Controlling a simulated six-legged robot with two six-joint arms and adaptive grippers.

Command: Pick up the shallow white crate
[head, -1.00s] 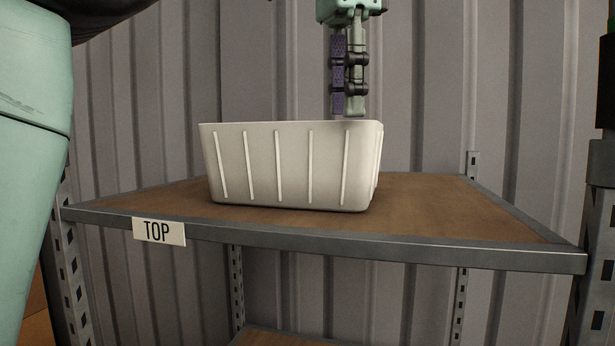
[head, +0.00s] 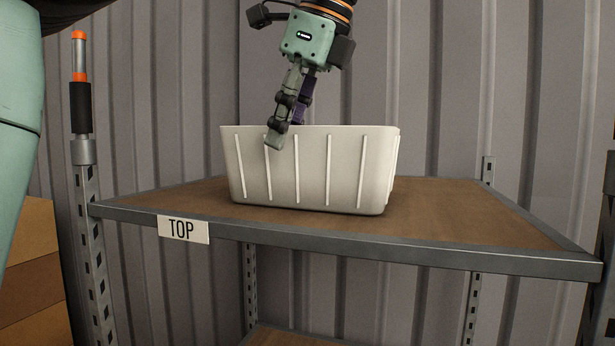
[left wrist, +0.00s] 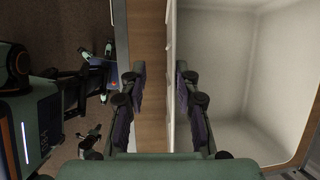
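The shallow white crate (head: 313,172) is a ribbed, open-topped box standing upright on the shelf marked TOP (head: 470,235). My left gripper (head: 286,131) is at its near wall, left of the middle. It is open. One finger hangs outside, in front of the ribbed wall, and the other dips behind the rim, its tip hidden. In the left wrist view the open fingers (left wrist: 160,72) stand on either side of the crate's wall, and the crate's inside (left wrist: 250,95) looks empty. A gap shows between fingers and wall. My right gripper is not in view.
A corrugated metal wall (head: 180,90) stands behind the shelf. A shelf post (head: 82,160) with an orange-tipped top rises at the left corner. Bare brown board (head: 460,210) lies right of the crate. Brown boxes (head: 30,260) show at lower left.

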